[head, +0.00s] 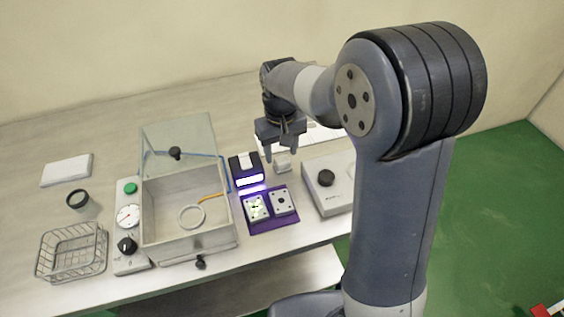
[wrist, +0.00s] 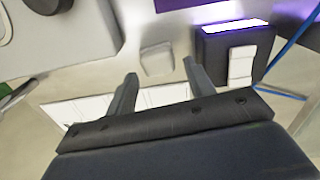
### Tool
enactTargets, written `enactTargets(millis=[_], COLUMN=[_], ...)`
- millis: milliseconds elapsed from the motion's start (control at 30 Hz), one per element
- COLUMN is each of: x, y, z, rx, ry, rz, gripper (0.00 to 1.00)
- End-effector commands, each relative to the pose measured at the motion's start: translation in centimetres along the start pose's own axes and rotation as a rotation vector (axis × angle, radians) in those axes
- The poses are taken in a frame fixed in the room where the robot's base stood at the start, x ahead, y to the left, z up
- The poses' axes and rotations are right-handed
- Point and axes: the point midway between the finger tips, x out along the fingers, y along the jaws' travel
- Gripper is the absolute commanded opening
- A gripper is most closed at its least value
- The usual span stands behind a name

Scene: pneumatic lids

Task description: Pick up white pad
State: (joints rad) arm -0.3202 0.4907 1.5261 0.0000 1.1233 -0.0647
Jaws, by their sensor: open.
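My gripper (head: 282,150) is open and hangs over the back of the bench, with nothing between its fingers. A small white pad-like block (head: 283,166) is on the bench just below and in front of the fingers. In the wrist view this block (wrist: 157,61) shows just beyond the gap between the two fingertips (wrist: 160,72), apart from them. A flat white rectangular pad (head: 66,170) lies at the far left of the bench, away from my gripper. I cannot tell which of the two the task names.
A dark box with a lit strip (head: 246,170) stands left of the block, by a purple plate (head: 263,224). A grey unit with a black knob (head: 326,196) stands right. A lidded chamber (head: 188,240) and wire basket (head: 70,252) are left. White panels (wrist: 90,108) lie behind the fingers.

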Motion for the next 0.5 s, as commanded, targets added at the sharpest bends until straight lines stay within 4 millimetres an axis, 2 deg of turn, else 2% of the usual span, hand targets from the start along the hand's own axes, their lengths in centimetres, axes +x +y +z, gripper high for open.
enactTargets(millis=[200, 500], x=[3.2, 3.8], y=[0.2, 0.2], z=[0.2, 0.2], rx=[0.000, 0.000], ry=[-0.004, -0.001], rz=[0.000, 0.000], gripper=[0.51, 0.51])
